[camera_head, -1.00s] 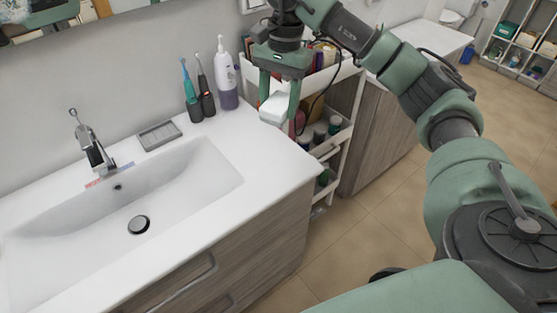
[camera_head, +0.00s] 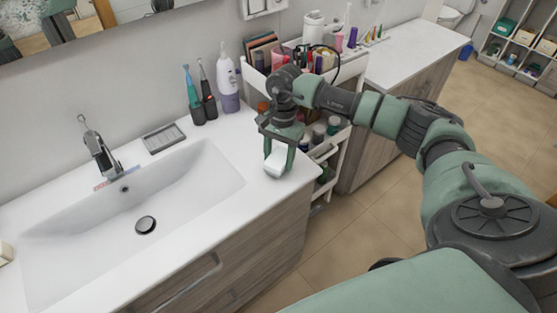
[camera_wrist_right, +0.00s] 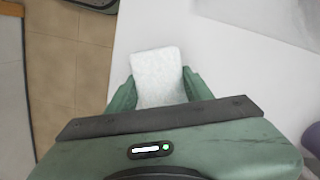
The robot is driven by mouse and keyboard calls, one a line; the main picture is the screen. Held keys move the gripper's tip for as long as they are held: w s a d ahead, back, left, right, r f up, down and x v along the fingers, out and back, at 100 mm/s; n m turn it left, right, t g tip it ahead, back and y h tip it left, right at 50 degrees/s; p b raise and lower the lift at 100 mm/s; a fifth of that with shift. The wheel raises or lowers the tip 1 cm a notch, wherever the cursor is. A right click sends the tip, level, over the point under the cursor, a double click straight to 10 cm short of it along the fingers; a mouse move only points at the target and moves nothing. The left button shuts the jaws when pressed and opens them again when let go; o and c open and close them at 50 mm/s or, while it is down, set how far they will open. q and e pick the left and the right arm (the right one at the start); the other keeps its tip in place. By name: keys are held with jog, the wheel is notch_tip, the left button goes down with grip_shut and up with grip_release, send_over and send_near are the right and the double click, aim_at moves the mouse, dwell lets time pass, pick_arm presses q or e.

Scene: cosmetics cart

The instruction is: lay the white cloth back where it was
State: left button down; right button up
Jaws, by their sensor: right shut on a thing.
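The white cloth (camera_head: 275,163) is a small folded block between the fingers of my right gripper (camera_head: 280,160). In the head view it is over the right end of the white sink counter (camera_head: 262,140), near the front edge. The right wrist view shows the cloth (camera_wrist_right: 158,75) gripped between the two green fingers (camera_wrist_right: 158,90), with its far part sticking out past them. The white counter lies below and to its right there. I cannot tell whether the cloth touches the counter. My left gripper is not in view.
A sink basin (camera_head: 165,185) fills the counter's left. A soap dish (camera_head: 164,138), toothbrushes (camera_head: 203,92) and a purple-white bottle (camera_head: 229,84) stand along the back. A white cart (camera_head: 342,150) with cosmetics is right of the counter, partly behind my arm. The counter between basin and gripper is clear.

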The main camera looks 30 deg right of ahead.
aim_at(281, 154)
notch_tip(281, 154, down, 2)
jog(key=shift+f, duration=0.25)
jog(key=o, duration=1.2)
jog(key=shift+r+p, duration=0.25)
jog(key=shift+p, duration=0.05)
jog(key=shift+w+r+b, duration=0.1)
jog(key=shift+r+b, duration=0.15)
jog(key=shift+b, duration=0.05)
jog(key=r+b, duration=0.1)
jog(key=r, duration=0.2)
jog(key=d+r+b, duration=0.1)
jog(key=r, duration=0.7)
jog(key=shift+w+d+r+b, duration=0.1)
jog(key=shift+w+d+b, duration=0.15)
jog(key=shift+b, duration=0.15)
jog(key=shift+a, duration=0.1)
